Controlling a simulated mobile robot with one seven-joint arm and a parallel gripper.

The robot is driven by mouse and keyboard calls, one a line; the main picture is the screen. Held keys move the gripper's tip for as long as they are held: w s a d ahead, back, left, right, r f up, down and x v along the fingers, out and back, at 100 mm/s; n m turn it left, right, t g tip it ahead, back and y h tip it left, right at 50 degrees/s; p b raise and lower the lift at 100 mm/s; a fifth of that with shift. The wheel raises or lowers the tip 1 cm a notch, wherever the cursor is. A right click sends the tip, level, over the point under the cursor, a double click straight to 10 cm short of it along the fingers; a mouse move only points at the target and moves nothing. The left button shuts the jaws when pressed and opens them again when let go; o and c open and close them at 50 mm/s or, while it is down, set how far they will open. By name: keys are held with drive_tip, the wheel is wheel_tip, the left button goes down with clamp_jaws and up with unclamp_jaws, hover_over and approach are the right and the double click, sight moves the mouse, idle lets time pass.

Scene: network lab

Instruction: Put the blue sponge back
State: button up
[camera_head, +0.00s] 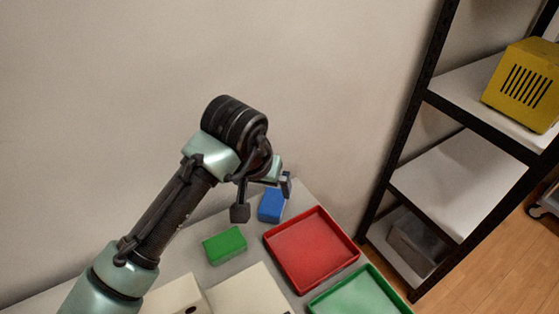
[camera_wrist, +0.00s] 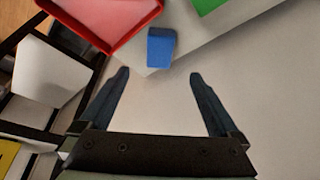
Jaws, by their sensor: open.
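The blue sponge (camera_head: 271,206) lies on the light table, near its back edge, just left of the red tray (camera_head: 312,250). In the wrist view the blue sponge (camera_wrist: 161,47) is beyond my fingertips, close to the table edge, with the red tray (camera_wrist: 105,20) beside it. My gripper (camera_wrist: 158,76) is open and empty, with its fingers apart and the sponge ahead of the gap. In the head view my gripper (camera_head: 262,193) hangs over the back of the table near the sponge, and part of it is hidden by the wrist.
A green block (camera_head: 225,245) lies left of the red tray. A green tray (camera_head: 358,293) is at the front right. A pale box (camera_head: 178,297) and a pale flat panel (camera_head: 249,293) are at the front. A black-framed shelf (camera_head: 459,180) with a yellow box (camera_head: 524,86) stands at right.

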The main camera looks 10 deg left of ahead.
drive_tip(key=w+d+r+m+t+h, duration=0.25)
drive_tip(key=d+r+t, duration=0.25)
drive_tip(key=d+r, duration=0.65)
drive_tip(key=w+d+r+m+t+h, duration=0.25)
drive_tip(key=d+r+t, duration=0.45)
drive_tip(key=r, duration=0.7)
drive_tip(key=s+r+n+t+h, duration=0.1)
drive_tip(key=s+r+t, duration=0.25)
drive_tip(key=r, duration=0.45)
drive_tip(key=s+r+t, duration=0.2)
drive_tip(key=s+r, duration=0.2)
drive_tip(key=r, duration=0.3)
drive_tip(key=s+a+r+n+t+y, duration=0.4)
drive_tip(key=s+a+r+t+y, duration=0.1)
drive_tip(key=s, duration=0.5)
drive_tip(key=shift+a+r+y, duration=0.25)
drive_tip(key=shift+r+y, duration=0.25)
drive_tip(key=shift+r, duration=0.15)
drive_tip(key=shift+t, duration=0.25)
wheel_tip(320, 180, up, 15)
drive_tip(key=p, duration=1.4)
drive_tip(key=shift+p, duration=0.4)
drive_tip(key=shift+f, duration=0.2)
drive_tip(key=shift+c, duration=0.2)
